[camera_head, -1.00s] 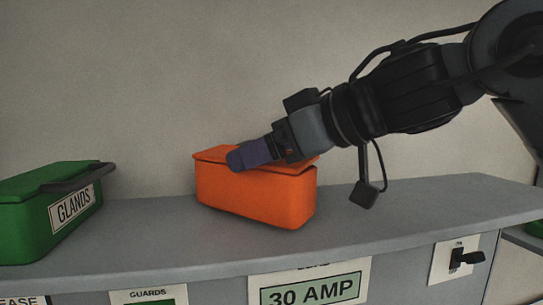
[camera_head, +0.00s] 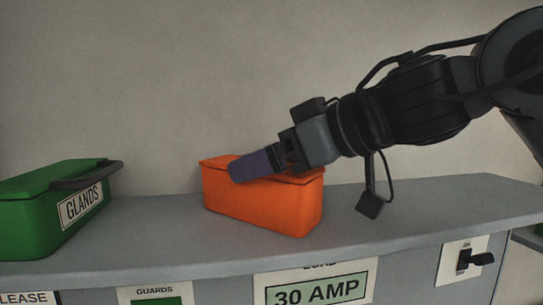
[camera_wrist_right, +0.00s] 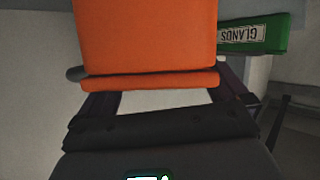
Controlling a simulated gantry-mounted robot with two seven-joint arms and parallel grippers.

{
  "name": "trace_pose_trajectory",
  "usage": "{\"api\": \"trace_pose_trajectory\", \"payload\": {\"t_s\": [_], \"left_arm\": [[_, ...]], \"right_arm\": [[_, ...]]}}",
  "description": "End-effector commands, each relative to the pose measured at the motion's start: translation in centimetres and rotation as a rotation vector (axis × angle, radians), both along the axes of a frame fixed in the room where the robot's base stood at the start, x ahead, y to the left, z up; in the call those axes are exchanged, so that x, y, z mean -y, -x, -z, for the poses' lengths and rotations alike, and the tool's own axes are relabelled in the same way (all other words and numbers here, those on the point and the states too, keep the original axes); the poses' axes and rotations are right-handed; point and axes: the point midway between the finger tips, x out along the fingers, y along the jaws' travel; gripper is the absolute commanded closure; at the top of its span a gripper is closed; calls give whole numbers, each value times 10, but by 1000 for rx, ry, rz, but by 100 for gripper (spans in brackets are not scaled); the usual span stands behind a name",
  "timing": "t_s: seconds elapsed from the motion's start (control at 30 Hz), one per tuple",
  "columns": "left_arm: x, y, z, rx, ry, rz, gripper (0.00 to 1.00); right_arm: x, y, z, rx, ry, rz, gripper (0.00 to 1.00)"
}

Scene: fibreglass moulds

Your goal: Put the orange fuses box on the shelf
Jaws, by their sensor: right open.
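The orange box (camera_head: 262,206) sits upright on the grey shelf (camera_head: 400,215), near the wall behind it. My right gripper (camera_head: 245,168) comes in from the right and is at the top of the box, over its lid. A dark handle end shows at the left of the lid; the rest of the handle is hidden. My left gripper is not in view.
A green box (camera_head: 45,215) labelled GLANDS stands on the shelf at the left; it also shows in the right wrist view (camera_wrist_right: 265,38). A switch (camera_head: 475,260) and a 30 AMP label (camera_head: 315,289) are on the front face below. The shelf right of the orange box is clear.

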Motion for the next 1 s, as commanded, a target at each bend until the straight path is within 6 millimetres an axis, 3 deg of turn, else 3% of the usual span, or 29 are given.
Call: {"api": "trace_pose_trajectory", "payload": {"t_s": [0.17, 0.7, 1.0], "left_arm": [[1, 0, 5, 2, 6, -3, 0], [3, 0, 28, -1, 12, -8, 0], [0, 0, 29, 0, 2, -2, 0]], "right_arm": [[10, 7, -5, 1, -1, 2, 0], [77, 58, -41, 4, 0, 3, 0], [88, 68, -48, 1, -1, 0, 0]]}}
